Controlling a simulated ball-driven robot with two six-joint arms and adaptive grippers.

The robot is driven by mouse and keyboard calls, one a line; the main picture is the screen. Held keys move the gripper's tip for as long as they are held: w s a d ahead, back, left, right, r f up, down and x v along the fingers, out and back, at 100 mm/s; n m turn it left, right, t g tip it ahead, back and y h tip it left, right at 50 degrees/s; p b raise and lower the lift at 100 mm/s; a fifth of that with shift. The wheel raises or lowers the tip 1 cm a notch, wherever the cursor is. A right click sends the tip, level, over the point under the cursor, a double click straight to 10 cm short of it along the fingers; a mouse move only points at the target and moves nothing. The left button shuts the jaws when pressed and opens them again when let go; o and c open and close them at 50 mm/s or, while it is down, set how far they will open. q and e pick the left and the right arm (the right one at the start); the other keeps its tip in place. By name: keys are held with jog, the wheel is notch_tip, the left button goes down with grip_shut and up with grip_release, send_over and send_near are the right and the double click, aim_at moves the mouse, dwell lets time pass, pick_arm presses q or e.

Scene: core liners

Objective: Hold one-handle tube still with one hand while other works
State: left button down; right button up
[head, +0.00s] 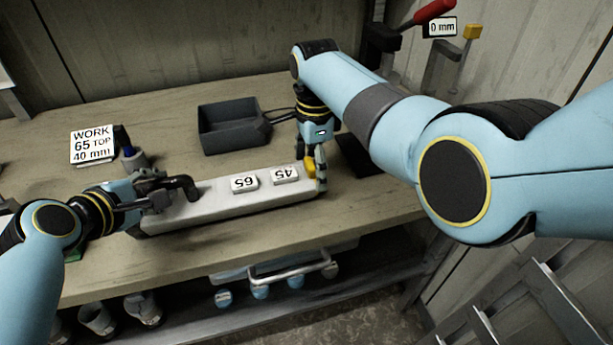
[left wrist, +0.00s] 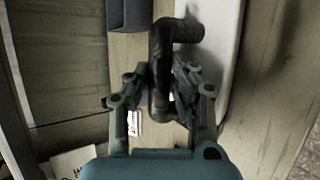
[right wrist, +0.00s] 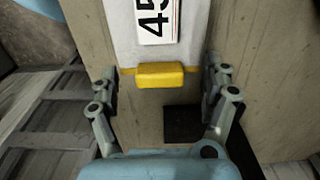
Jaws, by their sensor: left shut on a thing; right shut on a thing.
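The one-handle tube is a long pale grey body (head: 215,207) lying along the bench's front part, with a black bent handle (head: 184,184) at its left end. Number plates 65 (head: 244,183) and 45 (head: 285,175) sit on its top. A yellow block (right wrist: 160,75) is at its right end. My left gripper (head: 152,190) is shut on the black handle, which also shows between its fingers in the left wrist view (left wrist: 159,62).
A dark grey open bin (head: 232,128) stands behind the tube. A card reading "WORK 65 TOP 40 mm" (head: 93,145) stands at the back left. A red-handled fixture (head: 433,12) with a "0 mm" sign is at the back right. Several cups lie on the shelf below.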

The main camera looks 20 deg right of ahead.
pick_arm(q)
jog(key=shift+a, duration=0.1)
pick_arm(e)
jog(key=shift+d, duration=0.5)
pick_arm(q)
jog(key=shift+a+r, duration=0.1)
pick_arm(e)
jog(key=shift+d+f, duration=0.1)
jog(key=shift+d, duration=0.3)
jog(key=shift+c, duration=1.1)
jog(key=shift+d, duration=0.35)
jog(key=shift+d, duration=1.5)
jog(key=shift+r, duration=0.2)
jog(key=shift+r, duration=2.9)
